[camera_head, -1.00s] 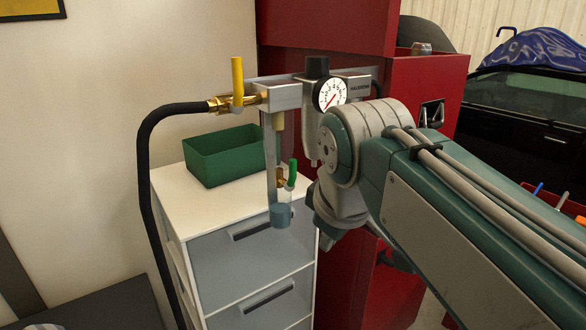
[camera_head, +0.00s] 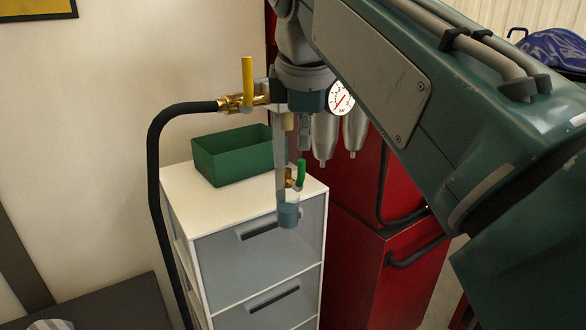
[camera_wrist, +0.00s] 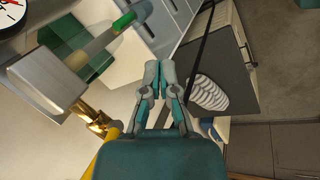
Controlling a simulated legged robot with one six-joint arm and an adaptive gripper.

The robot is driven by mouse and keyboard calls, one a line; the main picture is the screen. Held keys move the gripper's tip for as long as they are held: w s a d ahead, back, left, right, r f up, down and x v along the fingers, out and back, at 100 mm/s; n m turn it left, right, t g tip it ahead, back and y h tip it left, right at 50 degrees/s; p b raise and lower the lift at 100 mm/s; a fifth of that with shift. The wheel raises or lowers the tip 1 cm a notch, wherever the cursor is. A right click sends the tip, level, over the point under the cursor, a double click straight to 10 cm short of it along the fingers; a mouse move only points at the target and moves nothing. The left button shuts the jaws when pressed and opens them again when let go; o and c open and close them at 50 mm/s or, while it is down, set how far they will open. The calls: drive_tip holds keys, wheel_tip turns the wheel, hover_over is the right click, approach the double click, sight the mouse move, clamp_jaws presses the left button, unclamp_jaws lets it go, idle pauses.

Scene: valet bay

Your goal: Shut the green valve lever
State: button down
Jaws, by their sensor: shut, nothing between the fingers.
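The green valve lever (camera_head: 301,173) stands near upright beside a small brass valve low on the grey drop pipe. In the wrist view the green lever (camera_wrist: 124,21) shows at the top left, away from my fingers. My gripper (camera_head: 304,146) points down, just above the lever in the head view. In the wrist view my gripper (camera_wrist: 158,66) has its fingers together with nothing between them. I see no contact with the lever. The head view does not show clearly how far apart they are in depth.
A yellow lever (camera_head: 247,82) stands upright on the brass inlet with a black hose (camera_head: 155,165). A pressure gauge (camera_head: 341,98) and metal bowls (camera_head: 325,138) are to the right. A green bin (camera_head: 232,157) sits on the white drawer cabinet (camera_head: 180,187). A red cabinet (camera_head: 370,265) stands right.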

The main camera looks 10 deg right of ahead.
sight(302, 169)
idle(0.4)
drive_tip(key=x, duration=0.3)
drive_tip(key=w+x, duration=0.1)
drive_tip(key=x, duration=0.3)
drive_tip(key=w+x, duration=0.1)
drive_tip(key=x, duration=0.3)
drive_tip(key=shift+d+r, duration=0.25)
drive_tip(key=shift+r, duration=0.2)
drive_tip(key=shift+w+d, duration=0.1)
drive_tip(key=shift+w, duration=0.65)
drive_tip(key=shift+r, duration=0.1)
